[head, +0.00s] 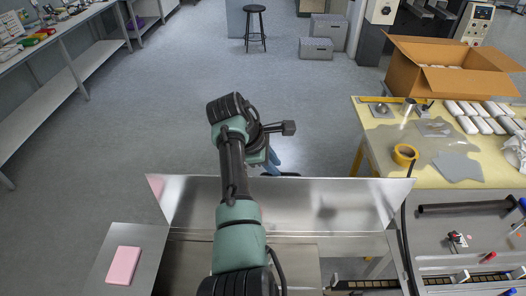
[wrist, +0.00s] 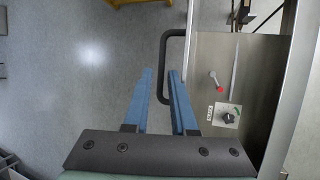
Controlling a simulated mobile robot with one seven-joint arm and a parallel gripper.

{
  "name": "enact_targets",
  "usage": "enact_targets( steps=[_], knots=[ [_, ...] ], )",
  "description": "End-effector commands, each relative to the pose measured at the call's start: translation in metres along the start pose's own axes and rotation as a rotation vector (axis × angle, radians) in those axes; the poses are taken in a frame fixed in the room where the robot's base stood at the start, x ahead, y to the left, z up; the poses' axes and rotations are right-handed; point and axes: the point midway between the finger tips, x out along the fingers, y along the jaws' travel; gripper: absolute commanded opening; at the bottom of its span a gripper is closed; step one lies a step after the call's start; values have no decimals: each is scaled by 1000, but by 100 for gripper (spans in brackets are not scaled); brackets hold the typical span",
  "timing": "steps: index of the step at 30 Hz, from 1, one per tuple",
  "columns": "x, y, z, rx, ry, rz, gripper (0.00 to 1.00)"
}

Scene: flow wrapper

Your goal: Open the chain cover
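A long steel panel (head: 330,205), which looks like the chain cover, stands across the front of the machine in the head view, leaning a little. The wrist view shows a black bow handle (wrist: 162,65) at the left edge of a steel face (wrist: 205,55). My gripper (wrist: 160,72) has two blue fingers, apart, with the handle's long bar showing between their tips. I cannot tell whether they touch it. In the head view my gripper (head: 274,165) is just beyond the panel's top edge, its fingertips partly hidden.
A red-tipped lever (wrist: 217,85) and a black rotary knob (wrist: 229,117) sit right of the handle. A pink block (head: 124,265) lies at left. Floor beyond the panel is free.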

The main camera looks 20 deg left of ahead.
Motion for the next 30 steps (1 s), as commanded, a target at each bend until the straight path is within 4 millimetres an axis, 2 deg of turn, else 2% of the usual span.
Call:
enact_targets(
  steps=[6,12,18,30],
  knots=[
    [-41,0,-2,-1,1,5,25],
    [-67,0,-1,-1,1,0,25],
    [-74,-1,-1,-1,1,-2,25],
    [-74,-1,-1,-1,1,-2,25]
  ],
)
